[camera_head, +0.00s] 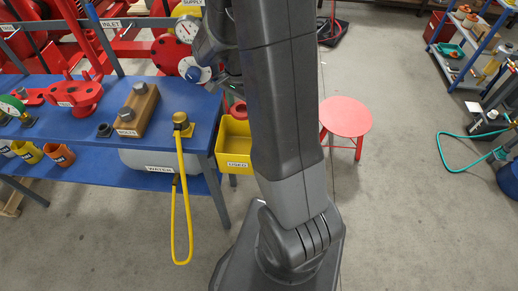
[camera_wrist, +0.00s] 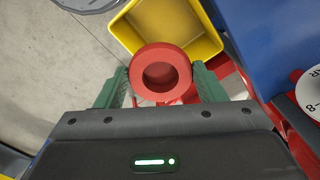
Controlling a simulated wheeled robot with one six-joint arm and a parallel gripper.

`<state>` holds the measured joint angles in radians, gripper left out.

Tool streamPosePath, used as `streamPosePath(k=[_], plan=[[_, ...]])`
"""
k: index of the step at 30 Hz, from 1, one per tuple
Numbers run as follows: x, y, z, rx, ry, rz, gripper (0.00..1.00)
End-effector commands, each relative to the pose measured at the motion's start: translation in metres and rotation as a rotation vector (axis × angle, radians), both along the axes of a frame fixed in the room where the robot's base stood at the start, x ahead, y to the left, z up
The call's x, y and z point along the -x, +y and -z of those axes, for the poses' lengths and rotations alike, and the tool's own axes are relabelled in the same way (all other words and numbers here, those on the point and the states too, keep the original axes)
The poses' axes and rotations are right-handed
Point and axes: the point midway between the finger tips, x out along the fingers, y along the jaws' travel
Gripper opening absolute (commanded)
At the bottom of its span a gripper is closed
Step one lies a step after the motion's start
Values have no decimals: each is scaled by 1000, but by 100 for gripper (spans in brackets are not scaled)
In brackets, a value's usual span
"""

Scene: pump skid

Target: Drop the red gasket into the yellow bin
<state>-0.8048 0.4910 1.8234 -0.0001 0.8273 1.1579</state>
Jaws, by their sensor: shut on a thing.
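The red gasket (camera_wrist: 160,52) is a thick ring in the wrist view. My gripper (camera_wrist: 160,80) is shut on it, with a green finger at each side of the ring. The yellow bin (camera_wrist: 205,40) shows behind and beyond the gasket in the wrist view, and the part of its inside that I see looks empty. In the head view the yellow bin (camera_head: 233,150) hangs at the right end of the blue bench, partly hidden by my arm. A bit of red ring (camera_head: 238,110) shows just above the bin there. My gripper is mostly hidden behind my arm in the head view.
The blue bench (camera_head: 75,125) holds a wooden block with bolts (camera_head: 135,108), red fittings (camera_head: 75,92) and a yellow cable (camera_head: 182,210) hanging over its front. Gauges (camera_head: 188,28) stand close to my arm. A red stool (camera_head: 345,116) stands right of the bin.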

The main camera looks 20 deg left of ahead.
Motion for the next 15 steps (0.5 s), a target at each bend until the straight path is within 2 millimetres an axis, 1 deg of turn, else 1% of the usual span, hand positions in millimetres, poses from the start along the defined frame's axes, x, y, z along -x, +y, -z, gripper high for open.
streamPosePath(k=[5,8,15], plan=[[0,0,7,0,0,0,41],[0,0,16,0,0,0,41],[0,0,44,1,1,0,41]])
